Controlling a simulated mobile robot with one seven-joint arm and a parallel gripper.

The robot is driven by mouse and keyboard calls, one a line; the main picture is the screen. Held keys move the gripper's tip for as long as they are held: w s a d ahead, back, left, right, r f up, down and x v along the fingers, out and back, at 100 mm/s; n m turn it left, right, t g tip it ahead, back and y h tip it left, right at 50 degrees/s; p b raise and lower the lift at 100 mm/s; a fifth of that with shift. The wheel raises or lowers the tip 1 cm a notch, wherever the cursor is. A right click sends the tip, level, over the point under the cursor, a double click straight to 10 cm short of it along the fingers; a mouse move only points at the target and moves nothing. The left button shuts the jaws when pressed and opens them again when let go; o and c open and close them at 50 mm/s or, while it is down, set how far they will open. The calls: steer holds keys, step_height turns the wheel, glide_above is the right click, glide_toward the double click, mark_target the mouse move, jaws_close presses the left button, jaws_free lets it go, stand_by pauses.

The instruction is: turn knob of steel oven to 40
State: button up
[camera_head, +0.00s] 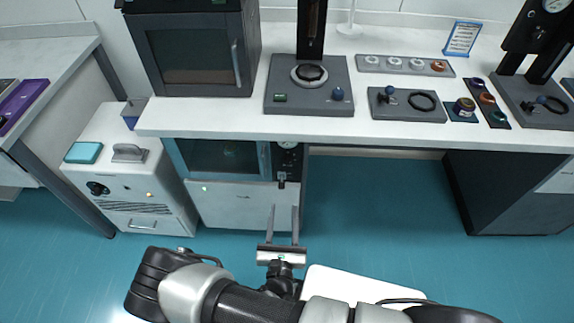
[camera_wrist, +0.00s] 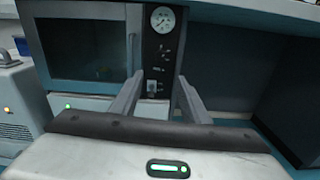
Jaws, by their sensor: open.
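An oven (camera_head: 218,157) with a dark glass door and a vertical handle stands under the bench. It also shows in the wrist view (camera_wrist: 85,50). Its dark control panel (camera_wrist: 160,55) is right of the door and has a round white gauge (camera_wrist: 163,19) at the top. Small dark controls sit below the gauge, and a small grey knob-like part (camera_wrist: 152,87) is at the bottom; it also shows in the head view (camera_head: 282,180). I cannot read any scale. My gripper (camera_head: 283,208) is open and empty, in front of the panel and apart from it. Its fingers (camera_wrist: 160,77) frame the panel's lower part.
A second dark oven (camera_head: 195,55) stands on the bench (camera_head: 210,118). A white cabinet (camera_head: 130,175) with a black knob is at the left. A pale base unit (camera_head: 240,207) lies below the lower oven. The floor (camera_head: 380,220) right of my gripper is clear.

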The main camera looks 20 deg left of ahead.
mark_target(287, 163)
steer(key=b+x, duration=0.1)
steer(key=x, duration=1.6)
steer(key=shift+w+d+b, duration=0.1)
steer(key=shift+b, duration=0.3)
steer(key=shift+c, duration=0.3)
steer(key=c, duration=1)
